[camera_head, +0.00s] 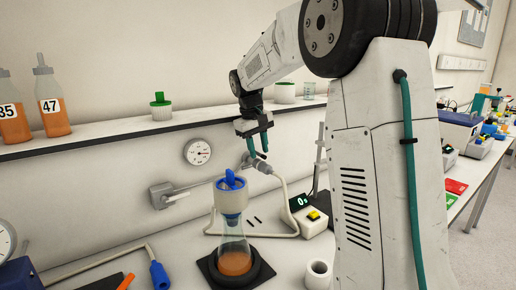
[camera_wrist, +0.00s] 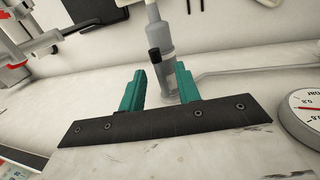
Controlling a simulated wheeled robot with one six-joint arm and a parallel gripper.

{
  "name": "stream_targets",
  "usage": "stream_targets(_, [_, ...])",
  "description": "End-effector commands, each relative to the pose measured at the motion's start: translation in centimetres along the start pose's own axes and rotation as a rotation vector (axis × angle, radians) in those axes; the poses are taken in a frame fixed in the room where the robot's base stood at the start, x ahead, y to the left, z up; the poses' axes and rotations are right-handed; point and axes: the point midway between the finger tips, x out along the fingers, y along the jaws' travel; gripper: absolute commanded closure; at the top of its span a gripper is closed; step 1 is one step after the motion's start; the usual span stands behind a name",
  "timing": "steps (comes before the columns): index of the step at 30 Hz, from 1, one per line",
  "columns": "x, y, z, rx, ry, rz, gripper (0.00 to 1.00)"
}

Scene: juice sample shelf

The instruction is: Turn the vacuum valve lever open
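The vacuum valve (camera_head: 263,168) appears to be the grey fitting on the wall below the shelf, with a pale hose attached. In the wrist view it seems to be the grey cylindrical body (camera_wrist: 165,42) beyond my fingers. A short black part on it, probably the lever (camera_wrist: 155,57), shows between the fingertips, nearer the left finger. My gripper (camera_head: 258,145) is in front of the valve, fingers pointing down in the head view. In the wrist view my gripper (camera_wrist: 163,78) has its teal fingers apart with a gap between them. Contact with the lever cannot be told.
A round gauge (camera_head: 198,151) is on the wall left of the valve. A flask of orange liquid with a blue-topped lid (camera_head: 232,196) stands below. The shelf (camera_head: 110,138) runs above. A grey wall fitting (camera_head: 162,196) and a small display box (camera_head: 312,219) are near.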

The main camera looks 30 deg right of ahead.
Motion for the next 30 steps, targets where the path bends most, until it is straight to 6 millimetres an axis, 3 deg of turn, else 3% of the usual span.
stream_targets(9, [-0.4, 0.0, 0.0, -0.001, 0.001, 0.000, 0.68])
stream_targets(21, [-6.6, 0.0, -0.1, -0.001, 0.003, 0.001, 0.68])
stream_targets(30, [-7.8, 0.0, 0.0, -0.001, -0.001, 0.000, 0.68])
